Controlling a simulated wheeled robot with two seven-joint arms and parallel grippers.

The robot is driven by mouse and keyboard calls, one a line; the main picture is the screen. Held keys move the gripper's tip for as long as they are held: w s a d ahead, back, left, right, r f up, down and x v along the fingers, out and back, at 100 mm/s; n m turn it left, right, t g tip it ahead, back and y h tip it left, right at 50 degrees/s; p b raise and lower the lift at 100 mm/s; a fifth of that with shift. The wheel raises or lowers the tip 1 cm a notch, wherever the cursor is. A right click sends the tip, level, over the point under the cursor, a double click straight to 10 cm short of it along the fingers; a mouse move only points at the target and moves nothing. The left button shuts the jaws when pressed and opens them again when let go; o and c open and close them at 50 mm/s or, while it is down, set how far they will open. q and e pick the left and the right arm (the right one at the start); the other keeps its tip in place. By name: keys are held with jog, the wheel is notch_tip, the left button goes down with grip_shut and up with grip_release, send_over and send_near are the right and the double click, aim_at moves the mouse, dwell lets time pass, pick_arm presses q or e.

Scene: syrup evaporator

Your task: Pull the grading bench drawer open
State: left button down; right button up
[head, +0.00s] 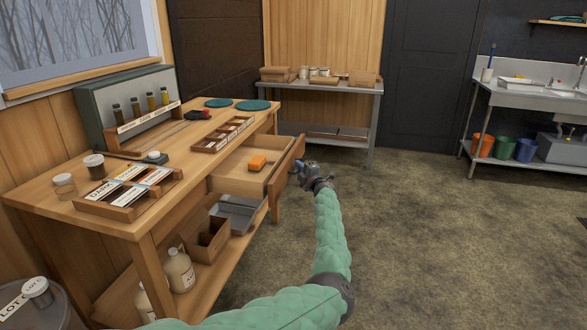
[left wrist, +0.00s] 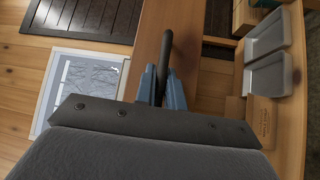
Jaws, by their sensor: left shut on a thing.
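The grading bench (head: 180,150) is a wooden table along the left wall in the head view. My left gripper (head: 301,172) is at the outer face of the drawer front. In the left wrist view, the blue fingers of my left gripper (left wrist: 162,88) are shut on the dark bar handle (left wrist: 166,48) of the drawer. The handle is mostly hidden in the head view. My right gripper is not in view.
Bottles, jars and sample trays (head: 225,134) stand on the bench top. The lower shelf holds a cardboard box (head: 205,240) and jugs (head: 180,270). A metal side table (head: 330,88) stands behind. The floor (head: 430,220) right of the drawer is clear.

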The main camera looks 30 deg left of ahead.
pick_arm(q)
jog(key=shift+d, duration=0.1)
jog(key=c, duration=1.5)
grip_release()
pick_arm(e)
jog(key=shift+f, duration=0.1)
pick_arm(q)
jog(key=v, duration=0.7)
jog(key=shift+s+d+f, duration=0.1)
jog(key=shift+s+d, duration=0.05)
jog(key=shift+d, duration=0.15)
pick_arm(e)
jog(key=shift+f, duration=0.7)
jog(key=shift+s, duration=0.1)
